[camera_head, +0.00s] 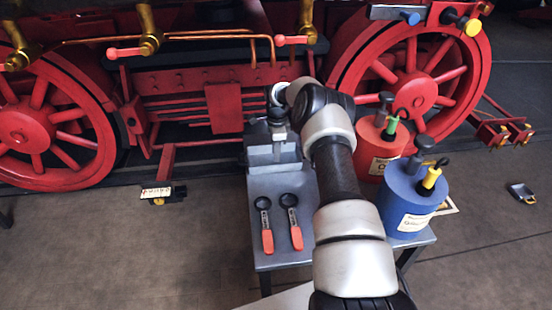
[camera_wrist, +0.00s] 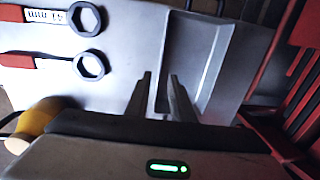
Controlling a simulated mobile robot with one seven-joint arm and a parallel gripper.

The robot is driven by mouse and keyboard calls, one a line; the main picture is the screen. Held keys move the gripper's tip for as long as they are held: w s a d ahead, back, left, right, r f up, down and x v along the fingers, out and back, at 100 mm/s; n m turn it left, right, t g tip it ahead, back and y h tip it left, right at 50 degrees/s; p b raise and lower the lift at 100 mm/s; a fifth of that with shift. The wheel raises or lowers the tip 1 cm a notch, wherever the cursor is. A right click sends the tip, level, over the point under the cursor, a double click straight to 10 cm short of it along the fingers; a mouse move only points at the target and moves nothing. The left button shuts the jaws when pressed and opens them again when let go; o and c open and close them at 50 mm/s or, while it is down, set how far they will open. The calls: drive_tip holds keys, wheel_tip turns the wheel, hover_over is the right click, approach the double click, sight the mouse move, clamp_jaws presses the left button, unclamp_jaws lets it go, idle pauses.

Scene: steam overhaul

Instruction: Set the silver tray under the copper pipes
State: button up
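The silver tray (camera_head: 272,156) rests on the far end of the grey bench, in front of the locomotive. In the wrist view the tray (camera_wrist: 205,65) shows as a shallow grey trough right of centre. My gripper (camera_wrist: 160,77) is open, with its two dark fingers at the tray's near-side edge; the edge seems to lie between them, but contact cannot be told. In the head view my gripper (camera_head: 278,128) is small and dark above the tray, partly hidden by my arm. The copper pipes (camera_head: 225,38) run along the locomotive above and behind the bench.
Two orange-handled ring wrenches (camera_head: 266,228) (camera_head: 291,224) lie on the bench (camera_head: 278,260). Red wheels (camera_head: 28,135) flank the pipes.

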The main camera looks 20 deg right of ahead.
drive_tip(key=r+p, duration=0.1)
drive_tip(key=r, duration=0.4)
drive_tip(key=shift+s+r, duration=0.1)
drive_tip(key=shift+s, duration=0.1)
